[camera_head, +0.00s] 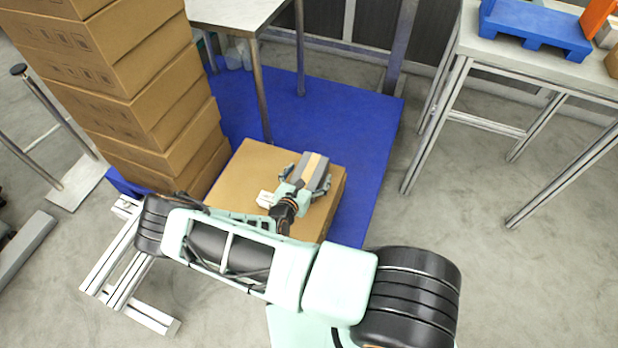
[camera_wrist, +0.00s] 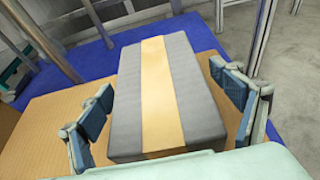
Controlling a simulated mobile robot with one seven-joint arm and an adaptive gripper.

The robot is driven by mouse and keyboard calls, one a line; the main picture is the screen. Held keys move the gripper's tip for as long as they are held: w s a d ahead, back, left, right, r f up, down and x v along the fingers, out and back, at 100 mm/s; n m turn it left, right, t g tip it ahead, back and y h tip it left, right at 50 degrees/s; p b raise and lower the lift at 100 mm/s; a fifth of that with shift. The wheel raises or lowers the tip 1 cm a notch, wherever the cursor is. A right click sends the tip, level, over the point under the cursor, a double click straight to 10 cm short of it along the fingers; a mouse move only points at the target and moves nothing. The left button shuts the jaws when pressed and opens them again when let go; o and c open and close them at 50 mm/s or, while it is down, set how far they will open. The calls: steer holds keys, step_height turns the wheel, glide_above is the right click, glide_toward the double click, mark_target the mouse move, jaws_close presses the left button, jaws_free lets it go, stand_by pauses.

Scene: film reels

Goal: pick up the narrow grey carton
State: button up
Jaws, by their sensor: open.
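The narrow grey carton (camera_head: 315,172) has a tan stripe along its top and rests on a large brown cardboard box (camera_head: 240,176). In the wrist view the carton (camera_wrist: 180,85) fills the middle, its long side running away from me. My gripper (camera_head: 304,180) is at the carton, with one finger on each side of it. In the wrist view the gripper (camera_wrist: 168,108) is open, with a gap showing between the left pads and the carton. The right pads are close to the carton's right side; I cannot tell whether they touch.
A tall stack of brown boxes (camera_head: 150,85) stands close on the left. The brown box stands on a blue floor mat (camera_head: 370,130). A table (camera_head: 230,12) is behind, and a metal bench (camera_head: 480,45) with a blue pallet (camera_head: 535,30) is at right. Open floor lies between.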

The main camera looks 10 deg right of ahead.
steer(key=shift+r, duration=0.1)
steer(key=c, duration=1.5)
